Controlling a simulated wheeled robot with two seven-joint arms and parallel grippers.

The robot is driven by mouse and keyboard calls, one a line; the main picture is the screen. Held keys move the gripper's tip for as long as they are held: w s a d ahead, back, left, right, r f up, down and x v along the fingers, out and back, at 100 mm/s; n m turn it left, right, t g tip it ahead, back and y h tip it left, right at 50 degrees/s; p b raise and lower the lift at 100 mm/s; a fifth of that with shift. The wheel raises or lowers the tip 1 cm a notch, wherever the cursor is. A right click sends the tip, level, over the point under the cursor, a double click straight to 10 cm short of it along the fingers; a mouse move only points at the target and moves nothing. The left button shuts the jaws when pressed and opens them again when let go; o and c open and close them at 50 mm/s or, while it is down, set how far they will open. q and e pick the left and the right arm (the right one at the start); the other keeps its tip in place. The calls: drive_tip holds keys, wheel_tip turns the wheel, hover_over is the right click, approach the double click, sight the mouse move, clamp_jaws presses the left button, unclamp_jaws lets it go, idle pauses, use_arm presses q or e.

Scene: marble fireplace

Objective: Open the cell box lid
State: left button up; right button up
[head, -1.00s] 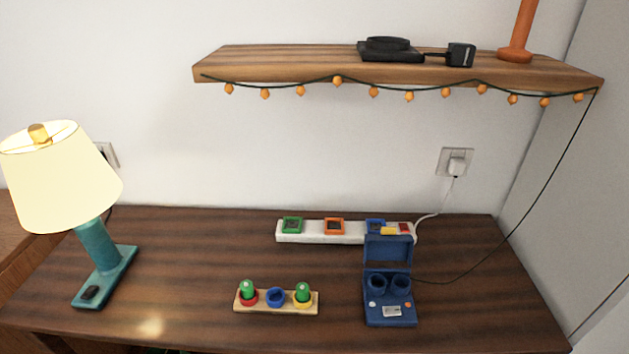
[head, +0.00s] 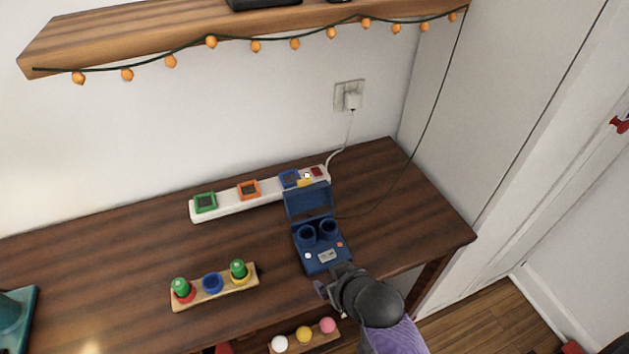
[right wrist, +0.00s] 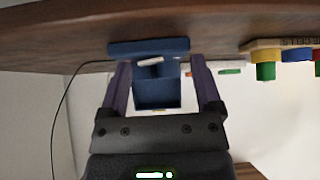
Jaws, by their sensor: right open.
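The blue cell box (head: 320,264) stands near the table's front edge in the head view. Its lid (head: 308,202) is raised at the back, and two round empty-looking wells show in front of it. My right gripper (head: 332,282) is at the box's front edge, its fingers partly hidden by the wrist. In the right wrist view, which looks upside down, the right gripper (right wrist: 160,64) is open, with the box (right wrist: 125,48) and its raised lid (right wrist: 157,95) showing between and beyond the fingers. Contact cannot be told. My left gripper is not in view.
A white power strip (head: 230,208) lies behind the box. A wooden holder (head: 213,290) with two green cells stands to the left. Below the front edge is a rack (head: 303,340) with coloured balls. A cable runs right from the box. The table (head: 120,250) is bare around the holder.

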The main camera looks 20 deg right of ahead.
sight(304, 180)
drive_tip(key=w+r+m+t, duration=0.1)
drive_tip(key=w+r+t, duration=0.4)
drive_tip(key=w+r, duration=0.55)
drive_tip(key=b+x, duration=0.1)
drive_tip(key=x, duration=0.1)
drive_tip(key=b+x, duration=0.2)
drive_tip(key=x, duration=0.1)
drive_tip(key=d+b+x, duration=0.1)
drive_tip(key=x, duration=0.2)
drive_tip(key=shift+w, duration=0.55)
drive_tip(key=shift+c, duration=0.6)
drive_tip(key=c, duration=0.9)
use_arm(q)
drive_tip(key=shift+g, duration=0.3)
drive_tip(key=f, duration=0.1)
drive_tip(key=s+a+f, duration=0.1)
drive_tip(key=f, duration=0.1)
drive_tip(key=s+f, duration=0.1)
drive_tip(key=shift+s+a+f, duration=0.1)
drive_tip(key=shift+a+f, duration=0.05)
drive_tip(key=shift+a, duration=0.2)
use_arm(e)
clamp_jaws()
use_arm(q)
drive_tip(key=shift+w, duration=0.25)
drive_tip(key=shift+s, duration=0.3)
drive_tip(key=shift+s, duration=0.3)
use_arm(e)
drive_tip(key=shift+f, duration=0.1)
